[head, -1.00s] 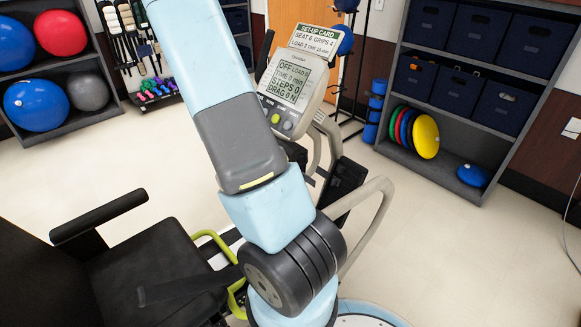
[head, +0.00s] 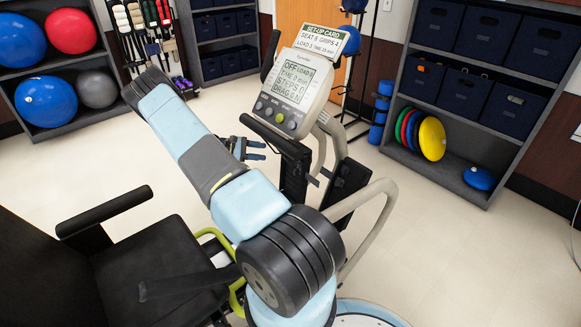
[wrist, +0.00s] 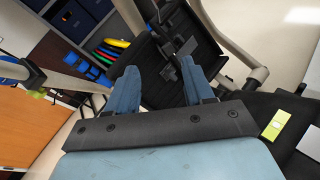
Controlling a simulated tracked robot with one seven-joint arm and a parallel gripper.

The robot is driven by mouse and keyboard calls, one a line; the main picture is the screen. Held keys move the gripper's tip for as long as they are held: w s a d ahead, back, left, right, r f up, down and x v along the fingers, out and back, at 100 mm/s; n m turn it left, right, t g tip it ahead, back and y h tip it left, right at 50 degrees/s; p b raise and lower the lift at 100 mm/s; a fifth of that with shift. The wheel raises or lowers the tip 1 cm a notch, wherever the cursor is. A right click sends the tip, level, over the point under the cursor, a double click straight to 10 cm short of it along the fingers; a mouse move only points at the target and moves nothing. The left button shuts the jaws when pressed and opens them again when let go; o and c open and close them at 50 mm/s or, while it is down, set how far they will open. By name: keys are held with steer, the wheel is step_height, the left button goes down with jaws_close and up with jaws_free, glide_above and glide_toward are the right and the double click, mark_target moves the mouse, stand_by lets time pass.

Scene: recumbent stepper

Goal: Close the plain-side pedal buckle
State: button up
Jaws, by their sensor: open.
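My gripper (head: 252,148) shows beyond my forearm in the head view, left of the stepper's console post. In the wrist view my gripper (wrist: 160,75) is open, its two blue fingers apart with nothing between them. A black pedal plate (wrist: 205,70) lies beyond the fingertips, with a dark strap and buckle piece (wrist: 187,47) across it. I cannot tell whether that buckle is fastened. In the head view a black pedal (head: 348,182) stands right of the post, beside the beige handle. Which pedal is the plain-side one is not clear.
The console (head: 292,92) stands above the post, close to my gripper. A beige curved handle (head: 378,205) is at right. The black seat (head: 150,270) with armrest (head: 105,212) is at left. A yellow-green label (wrist: 276,125) shows on a dark part. Open floor lies behind.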

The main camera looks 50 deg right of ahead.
step_height(320, 180, down, 9)
steer(key=s+n+t+h, duration=0.1)
steer(key=s+n+h, duration=0.25)
steer(key=n, duration=0.25)
steer(key=x, duration=1.2)
steer(key=shift+d+r+n+h, duration=0.2)
steer(key=shift+d+n+h, duration=0.15)
steer(key=shift+d, duration=0.2)
steer(key=shift+w, duration=0.15)
steer(key=shift+c, duration=0.4)
steer(key=c, duration=0.8)
steer(key=shift+c, duration=0.2)
